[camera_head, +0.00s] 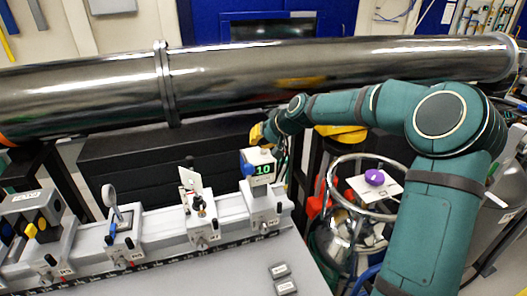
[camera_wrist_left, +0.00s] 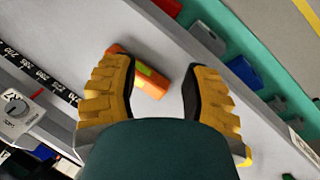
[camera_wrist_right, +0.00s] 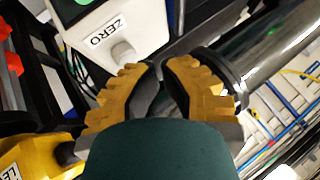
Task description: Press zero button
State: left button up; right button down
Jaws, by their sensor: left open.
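A white box with a green display reading 10 (camera_head: 262,169) stands at the right end of the rail in the head view, with a blue part on its left side. In the right wrist view the box (camera_wrist_right: 85,22) carries a ZERO label (camera_wrist_right: 108,31) and a pale round button (camera_wrist_right: 122,52) beside it. My right gripper (camera_head: 262,133) is just behind the box. In its wrist view its fingertips (camera_wrist_right: 161,68) are together, close to the button; I cannot tell if they touch. My left gripper (camera_wrist_left: 158,78) is open and appears only in its own wrist view.
A large steel pipe (camera_head: 300,70) runs behind the rail. Several optic mounts stand left of the box. A metal vessel with a purple knob (camera_head: 374,177) stands at right. An orange object (camera_wrist_left: 148,78) lies below my left gripper. A yellow object (camera_wrist_right: 30,160) is near my right gripper.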

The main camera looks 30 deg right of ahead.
pick_arm(q)
jog(key=shift+f+b, duration=0.45)
pick_arm(e)
jog(key=shift+f, duration=0.5)
dwell(0.5)
pick_arm(q)
jog(key=shift+r+p, duration=0.5)
pick_arm(e)
jog(key=shift+r, duration=0.9)
pick_arm(q)
jog(key=shift+r+p, duration=1.5)
pick_arm(e)
notch_tip(320, 180, up, 5)
pick_arm(q)
jog(key=shift+r, duration=0.1)
